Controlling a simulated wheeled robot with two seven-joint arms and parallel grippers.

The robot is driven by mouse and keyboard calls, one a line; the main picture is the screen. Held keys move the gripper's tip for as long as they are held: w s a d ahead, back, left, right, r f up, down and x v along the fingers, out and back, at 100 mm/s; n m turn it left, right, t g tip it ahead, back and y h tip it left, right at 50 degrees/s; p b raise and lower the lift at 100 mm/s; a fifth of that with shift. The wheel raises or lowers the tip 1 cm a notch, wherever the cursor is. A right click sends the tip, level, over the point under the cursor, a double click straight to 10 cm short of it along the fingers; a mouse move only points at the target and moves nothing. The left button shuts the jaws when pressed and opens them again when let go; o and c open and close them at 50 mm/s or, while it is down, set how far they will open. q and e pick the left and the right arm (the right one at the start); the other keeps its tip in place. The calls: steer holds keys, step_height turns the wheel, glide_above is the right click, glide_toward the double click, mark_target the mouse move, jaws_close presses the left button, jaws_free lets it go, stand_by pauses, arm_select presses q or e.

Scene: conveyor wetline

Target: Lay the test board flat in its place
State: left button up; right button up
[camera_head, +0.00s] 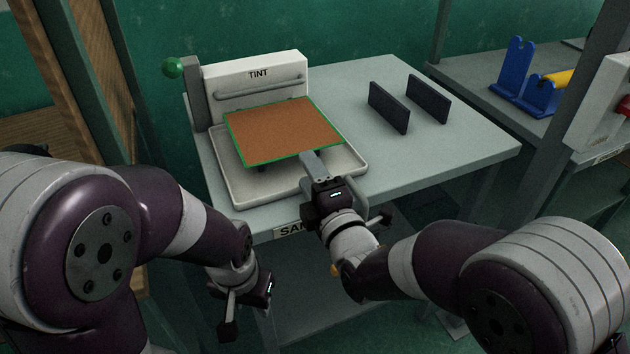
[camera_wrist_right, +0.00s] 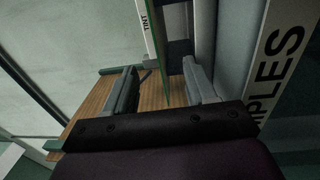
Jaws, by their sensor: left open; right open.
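The test board (camera_head: 284,131), brown with a green rim, lies roughly level above a pale shallow tray (camera_head: 243,195) in front of the TINT unit (camera_head: 258,84). Small dark supports show under its front edge. My right gripper (camera_head: 313,160) is at the board's front right edge, its jaws apart. In the right wrist view the board (camera_wrist_right: 179,60) is a thin green strip running between the two open fingers (camera_wrist_right: 162,85); I cannot tell whether either touches it. My left gripper (camera_head: 238,305) is open and empty, low in front of the table, away from the board.
The grey table (camera_head: 440,145) is clear to the right except for two dark upright plates (camera_head: 389,107). A green knob (camera_head: 172,67) stands left of the TINT unit. A blue stand (camera_head: 514,69) with a yellow roller is on another bench at right.

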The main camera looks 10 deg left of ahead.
steer(key=r+v, duration=0.1)
steer(key=v, duration=1.1)
steer(key=shift+s+f+p, duration=0.25)
steer(key=shift+f+p, duration=0.1)
steer(key=shift+f, duration=0.15)
steer(key=shift+d, duration=0.15)
steer(key=s+d+f+m+g+h, duration=0.1)
steer(key=d+f+m+g+h, duration=0.1)
steer(key=f+m+g+h, duration=0.3)
steer(key=s+d+f+m+g, duration=0.2)
steer(key=f+m+g, duration=0.1)
steer(key=f+m, duration=0.4)
steer(key=s+d+f+m+g+h, duration=0.2)
steer(key=d+m+g+h, duration=0.1)
steer(key=d+m, duration=0.3)
steer(key=s+d+f+m+g+h, duration=0.1)
steer(key=s+d+m+g+h, duration=0.15)
steer(key=d+m, duration=0.4)
steer(key=d+r+p, duration=0.2)
steer(key=r+p, duration=0.7)
steer(key=w+d+r+p, duration=0.1)
steer(key=d+r+p, duration=0.2)
steer(key=r+p, duration=0.6)
steer(key=shift+r+g, duration=0.35)
steer(key=shift+r, duration=0.1)
